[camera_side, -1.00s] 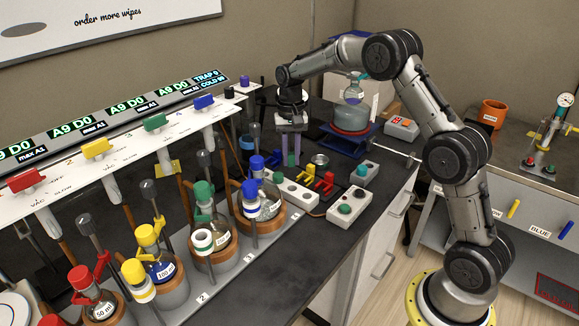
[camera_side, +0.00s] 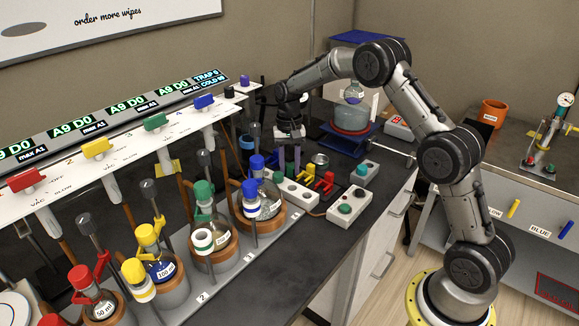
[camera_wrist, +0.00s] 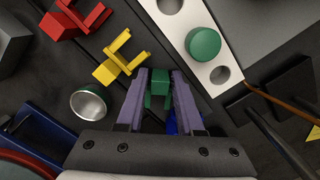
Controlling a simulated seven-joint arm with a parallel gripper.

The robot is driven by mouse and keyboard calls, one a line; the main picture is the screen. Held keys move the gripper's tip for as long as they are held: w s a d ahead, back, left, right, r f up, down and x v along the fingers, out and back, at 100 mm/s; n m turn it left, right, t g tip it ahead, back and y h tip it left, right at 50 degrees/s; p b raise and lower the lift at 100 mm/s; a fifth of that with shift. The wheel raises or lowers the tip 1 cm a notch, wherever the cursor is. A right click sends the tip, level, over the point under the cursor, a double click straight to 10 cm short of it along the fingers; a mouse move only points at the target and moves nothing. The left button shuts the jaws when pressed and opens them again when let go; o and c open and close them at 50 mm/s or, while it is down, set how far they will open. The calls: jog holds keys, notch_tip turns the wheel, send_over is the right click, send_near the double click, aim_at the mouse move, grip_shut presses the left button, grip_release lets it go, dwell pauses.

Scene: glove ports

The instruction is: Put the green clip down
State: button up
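My gripper (camera_wrist: 160,75) points down over the dark bench, with purple fingers. The green clip (camera_wrist: 157,88) sits between the two fingers in the wrist view, and they appear closed on its sides. In the side view my gripper (camera_side: 289,158) is low behind the white block, and the clip is hard to make out there. Whether the clip touches the bench cannot be told. A yellow clip (camera_wrist: 115,60) and a red clip (camera_wrist: 75,18) lie beside it on the bench. A blue thing (camera_wrist: 171,124) is partly hidden beneath the right finger.
A white block with a green knob (camera_wrist: 203,43) stands just right of the clip in the wrist view. A small metal cup (camera_wrist: 89,104) is at left. Flasks in a rack (camera_side: 245,262) stand nearby. Bare bench (camera_side: 300,250) lies in front.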

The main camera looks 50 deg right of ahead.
notch_tip(320, 180, up, 12)
jog(key=r, duration=0.1)
jog(key=s+a+r+n+t, duration=0.1)
jog(key=s+a+r+n, duration=0.15)
jog(key=s+r, duration=0.35)
jog(key=s+a+r+n+t, duration=0.2)
jog(key=s+a+r, duration=0.25)
jog(key=s, duration=0.45)
jog(key=s+a+f+n+t, duration=0.1)
jog(key=s+a+f+n, duration=0.1)
jog(key=s, duration=0.7)
jog(key=s+a+f+n+t, duration=0.2)
jog(key=s+f, duration=0.2)
jog(key=s, duration=0.5)
jog(key=shift+s+a+h, duration=0.2)
jog(key=shift+h, duration=0.1)
